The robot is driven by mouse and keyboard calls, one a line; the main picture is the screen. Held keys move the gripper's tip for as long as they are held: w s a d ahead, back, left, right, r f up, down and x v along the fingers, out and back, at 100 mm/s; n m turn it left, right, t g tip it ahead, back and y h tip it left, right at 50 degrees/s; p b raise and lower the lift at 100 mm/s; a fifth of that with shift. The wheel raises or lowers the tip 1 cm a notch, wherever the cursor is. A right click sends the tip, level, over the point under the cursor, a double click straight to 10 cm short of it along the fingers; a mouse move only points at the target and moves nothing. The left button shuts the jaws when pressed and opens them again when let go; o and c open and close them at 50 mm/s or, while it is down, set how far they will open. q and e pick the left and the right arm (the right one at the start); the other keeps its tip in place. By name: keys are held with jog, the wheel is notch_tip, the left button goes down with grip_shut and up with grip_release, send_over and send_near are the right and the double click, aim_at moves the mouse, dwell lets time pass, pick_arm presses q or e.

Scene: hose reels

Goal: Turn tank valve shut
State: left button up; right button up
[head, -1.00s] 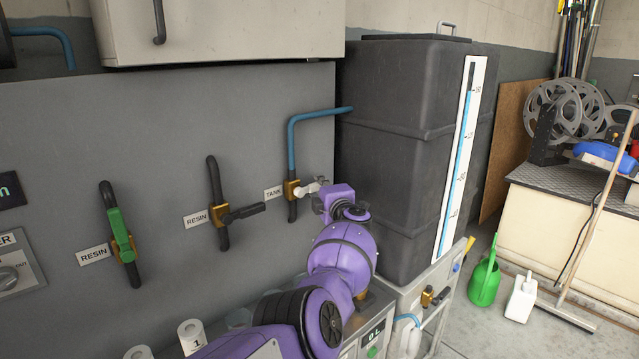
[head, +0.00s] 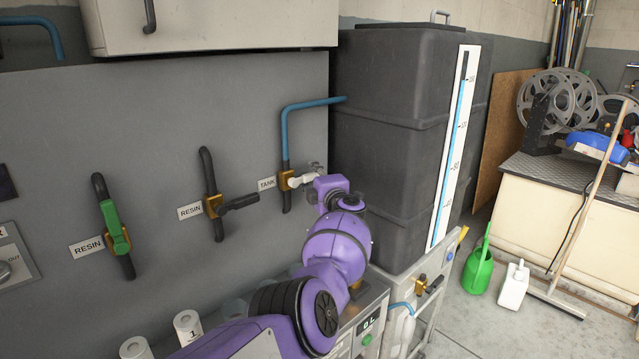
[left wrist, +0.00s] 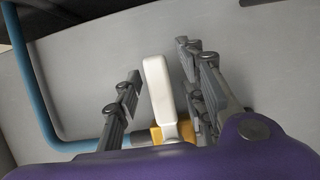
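The tank valve has a brass body (head: 285,180) on a blue pipe beside the TANK label (head: 266,183). Its white handle (head: 300,181) points right, crosswise to the vertical pipe. In the left wrist view the white handle (left wrist: 158,85) stands between the two fingers of my left gripper (left wrist: 160,92), with a gap on each side. The brass body (left wrist: 165,133) shows partly at its base. My left gripper (head: 316,174) is open at the handle's free end in the head view, where its fingers are small and partly hidden. My right gripper is out of view.
Two RESIN valves, one with a green handle (head: 115,228) and one with a black handle (head: 240,202), are on the wall to the left. The dark tank (head: 385,140) stands close to the right of my left gripper. White rolls (head: 187,328) stand below.

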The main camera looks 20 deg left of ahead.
pick_arm(q)
jog(key=v, duration=1.2)
jog(key=shift+f, duration=0.15)
